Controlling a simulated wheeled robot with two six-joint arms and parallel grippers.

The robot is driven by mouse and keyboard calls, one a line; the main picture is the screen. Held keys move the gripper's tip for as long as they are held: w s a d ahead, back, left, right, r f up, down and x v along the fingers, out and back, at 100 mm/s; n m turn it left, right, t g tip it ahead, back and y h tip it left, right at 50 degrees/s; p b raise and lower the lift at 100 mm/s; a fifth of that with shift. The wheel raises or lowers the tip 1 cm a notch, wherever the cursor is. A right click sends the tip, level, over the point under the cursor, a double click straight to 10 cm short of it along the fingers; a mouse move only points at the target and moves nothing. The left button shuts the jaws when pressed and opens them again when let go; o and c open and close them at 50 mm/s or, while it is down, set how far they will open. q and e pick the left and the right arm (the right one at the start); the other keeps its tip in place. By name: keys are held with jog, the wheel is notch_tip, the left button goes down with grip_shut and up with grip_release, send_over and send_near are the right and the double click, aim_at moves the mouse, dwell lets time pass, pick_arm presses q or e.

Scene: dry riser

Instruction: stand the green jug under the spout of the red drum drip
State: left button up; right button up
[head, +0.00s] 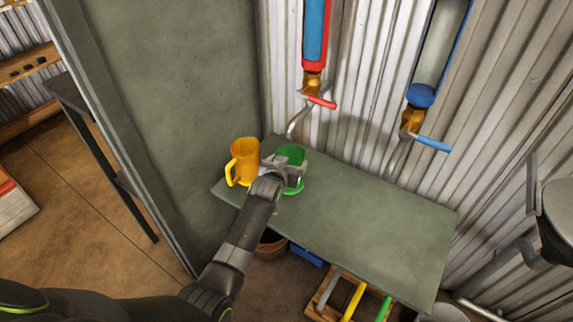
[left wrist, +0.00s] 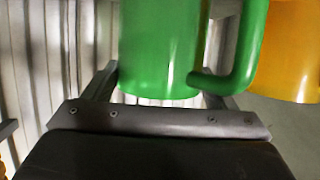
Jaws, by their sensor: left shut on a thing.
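The green jug (head: 291,153) is near the back left of the grey-green shelf (head: 370,215), partly hidden by my left gripper (head: 279,174). My left gripper is shut on the jug. In the left wrist view the green jug (left wrist: 160,50) is upright between the fingers (left wrist: 157,88), its handle to the right. The red drum drip (head: 314,40) hangs on the wall with a brass tap and a red lever. Its spout (head: 292,127) ends just above and behind the jug's rim in the picture; I cannot tell whether the jug is directly below. My right gripper is not in view.
An orange jug (head: 244,160) with a yellow handle stands close left of the green jug. A blue drip (head: 421,95) hangs to the right. A tall green panel (head: 165,100) borders the shelf's left. The shelf's middle and right are clear. A crate (head: 324,310) with coloured bars lies below.

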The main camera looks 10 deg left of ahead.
pick_arm(q)
jog(key=shift+f, duration=0.4)
dwell(0.5)
jog(key=o, duration=1.3)
